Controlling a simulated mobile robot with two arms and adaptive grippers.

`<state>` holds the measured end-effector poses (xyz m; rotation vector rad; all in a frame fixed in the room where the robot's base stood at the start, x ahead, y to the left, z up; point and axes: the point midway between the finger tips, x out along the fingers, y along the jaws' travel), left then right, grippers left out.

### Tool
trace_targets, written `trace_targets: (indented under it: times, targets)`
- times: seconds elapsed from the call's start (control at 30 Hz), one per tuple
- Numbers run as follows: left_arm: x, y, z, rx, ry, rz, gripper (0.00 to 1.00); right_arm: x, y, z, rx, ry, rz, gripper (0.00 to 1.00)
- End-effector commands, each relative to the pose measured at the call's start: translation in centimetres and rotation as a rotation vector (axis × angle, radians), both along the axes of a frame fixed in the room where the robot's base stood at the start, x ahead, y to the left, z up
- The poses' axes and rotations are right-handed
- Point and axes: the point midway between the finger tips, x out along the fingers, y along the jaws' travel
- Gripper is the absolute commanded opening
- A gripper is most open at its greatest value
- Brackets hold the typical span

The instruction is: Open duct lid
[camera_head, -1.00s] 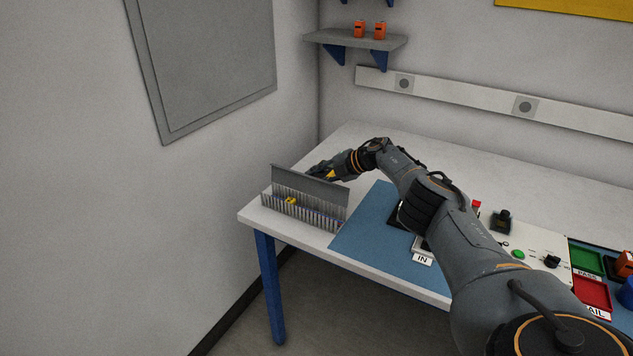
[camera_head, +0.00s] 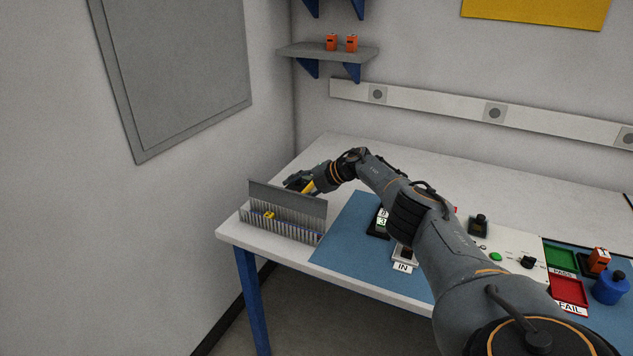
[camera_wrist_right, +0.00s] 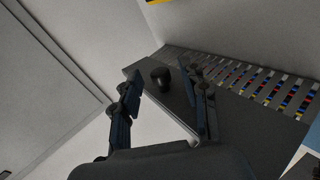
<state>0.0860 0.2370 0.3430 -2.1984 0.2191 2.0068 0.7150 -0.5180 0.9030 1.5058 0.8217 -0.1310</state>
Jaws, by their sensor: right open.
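The duct (camera_head: 285,229) is a grey slotted channel at the table's left front corner. Its grey lid (camera_head: 290,202) stands raised along the back edge, roughly upright. Coloured wires show in the duct's slots (camera_wrist_right: 262,82) in the right wrist view. There the lid appears as a dark plate (camera_wrist_right: 150,99) with a round black knob (camera_wrist_right: 161,77). My right gripper (camera_head: 300,183) is behind the lid. In the wrist view my right gripper (camera_wrist_right: 163,85) is open, its fingers on either side of the knob; contact cannot be told. My left gripper is not in view.
A blue mat (camera_head: 345,245) lies right of the duct, with an IN-labelled device (camera_head: 403,257) on it. Green PASS (camera_head: 560,261) and red FAIL (camera_head: 569,291) trays are further right. The table's back left area (camera_head: 330,150) is clear. A wall is close on the left.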

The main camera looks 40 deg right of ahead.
Motion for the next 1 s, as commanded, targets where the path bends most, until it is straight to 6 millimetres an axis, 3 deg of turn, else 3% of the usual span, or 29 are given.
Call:
trace_targets:
  times: [0.23,0.6,1.0]
  targets:
    - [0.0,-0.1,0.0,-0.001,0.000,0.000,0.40,-1.9,-0.9,1.3,-0.005,0.002,0.003,0.44]
    - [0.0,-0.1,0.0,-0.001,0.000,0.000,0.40,-7.0,-3.8,5.0,-0.004,0.003,0.000,0.44]
    - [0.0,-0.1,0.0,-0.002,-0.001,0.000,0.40,-8.2,-4.4,6.1,-0.001,0.003,0.001,0.44]
